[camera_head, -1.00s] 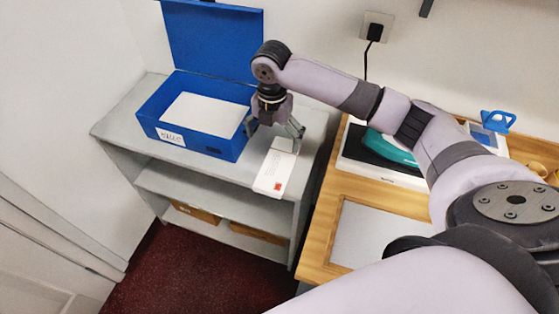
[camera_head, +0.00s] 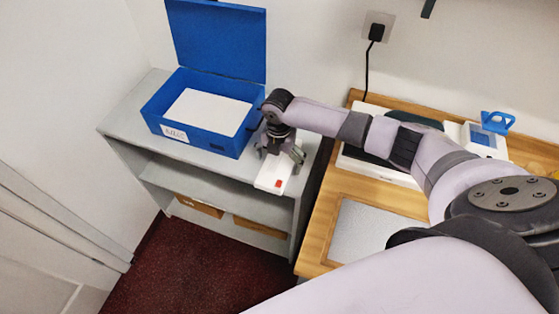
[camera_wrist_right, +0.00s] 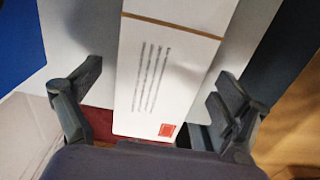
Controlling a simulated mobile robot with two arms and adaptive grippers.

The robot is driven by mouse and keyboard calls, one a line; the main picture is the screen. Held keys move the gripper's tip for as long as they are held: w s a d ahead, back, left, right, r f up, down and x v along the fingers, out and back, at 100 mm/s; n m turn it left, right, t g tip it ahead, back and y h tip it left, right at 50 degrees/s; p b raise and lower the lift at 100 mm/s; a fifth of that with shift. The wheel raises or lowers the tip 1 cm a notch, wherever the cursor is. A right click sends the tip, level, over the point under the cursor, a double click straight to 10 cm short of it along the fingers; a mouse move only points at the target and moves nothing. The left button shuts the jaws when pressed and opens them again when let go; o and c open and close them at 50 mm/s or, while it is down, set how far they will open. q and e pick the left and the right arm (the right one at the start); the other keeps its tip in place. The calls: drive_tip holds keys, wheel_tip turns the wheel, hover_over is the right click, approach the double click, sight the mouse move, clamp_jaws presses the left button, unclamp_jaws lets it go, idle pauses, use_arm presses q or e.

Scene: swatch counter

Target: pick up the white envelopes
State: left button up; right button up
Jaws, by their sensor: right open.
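The white envelopes (camera_head: 273,181) lie as a flat bundle on the grey shelf top, with a red stamp at the near end. In the right wrist view the bundle (camera_wrist_right: 160,75) shows printed lines and a brown band around it. My right gripper (camera_head: 281,157) is open above the bundle and hides its far part in the head view. In the right wrist view its fingers (camera_wrist_right: 160,85) stand on either side of the bundle, with a gap on each side. My left gripper is not in view.
An open blue box (camera_head: 196,142) with white contents stands on the grey shelf unit (camera_head: 127,124), left of the envelopes. At right, a wooden table (camera_head: 318,244) holds a grey mat (camera_head: 372,232), a white device with a small screen (camera_head: 482,138) and a blue object (camera_head: 497,121).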

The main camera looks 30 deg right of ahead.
drive_tip(key=shift+c, duration=0.4)
drive_tip(key=c, duration=1.2)
